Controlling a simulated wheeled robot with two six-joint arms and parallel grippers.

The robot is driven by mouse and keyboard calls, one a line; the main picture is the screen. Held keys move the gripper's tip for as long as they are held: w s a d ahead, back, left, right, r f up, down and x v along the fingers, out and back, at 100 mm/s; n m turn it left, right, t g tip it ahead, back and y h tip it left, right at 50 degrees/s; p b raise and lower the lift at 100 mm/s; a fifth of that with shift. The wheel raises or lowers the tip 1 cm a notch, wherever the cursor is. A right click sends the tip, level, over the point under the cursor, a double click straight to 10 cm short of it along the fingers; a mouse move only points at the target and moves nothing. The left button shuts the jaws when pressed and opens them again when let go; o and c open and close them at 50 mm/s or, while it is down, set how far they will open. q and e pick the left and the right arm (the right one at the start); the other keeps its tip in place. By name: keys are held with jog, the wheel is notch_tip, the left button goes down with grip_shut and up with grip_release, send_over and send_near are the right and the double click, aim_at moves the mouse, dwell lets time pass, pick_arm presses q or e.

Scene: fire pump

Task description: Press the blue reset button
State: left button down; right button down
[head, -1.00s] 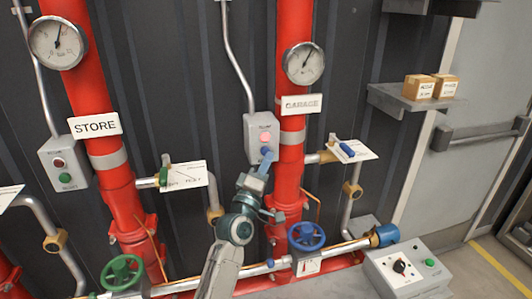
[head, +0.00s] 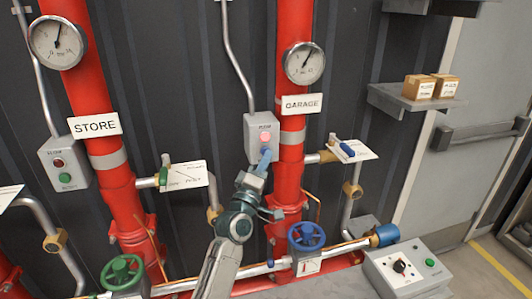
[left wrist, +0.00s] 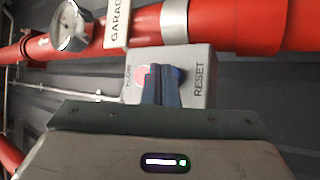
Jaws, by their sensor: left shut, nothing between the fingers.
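A grey control box (head: 253,126) hangs beside the GARAGE riser. It bears a lit pink lamp (head: 265,137) and, below it, the blue reset button, mostly covered by my fingers in the head view. In the left wrist view, the box (left wrist: 199,63) has a RESET label (left wrist: 199,79), and the button's blue edge (left wrist: 179,73) shows beside my fingers. My left gripper (head: 265,158) is shut and empty, its tips at the button. It also shows in the left wrist view (left wrist: 161,72). I cannot tell whether the tips touch the button. My right gripper is out of view.
The red GARAGE riser (head: 291,160) stands just right of the box. A blue handwheel (head: 306,237) and a blue-handled valve (head: 346,149) lie lower and to the right. The STORE box (head: 62,164) with red and green buttons is at left.

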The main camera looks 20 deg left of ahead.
pick_arm(q)
jog(key=shift+w+a, duration=0.25)
jog(key=shift+w, duration=0.15)
dwell(0.7)
jog(key=shift+s, duration=0.1)
jog(key=shift+s+d, duration=0.5)
jog(key=shift+s, duration=0.2)
jog(key=s+d, duration=0.1)
jog(key=s, duration=0.1)
jog(key=s+d, duration=0.1)
jog(key=s, duration=0.1)
jog(key=shift+d, duration=0.4)
dwell(0.7)
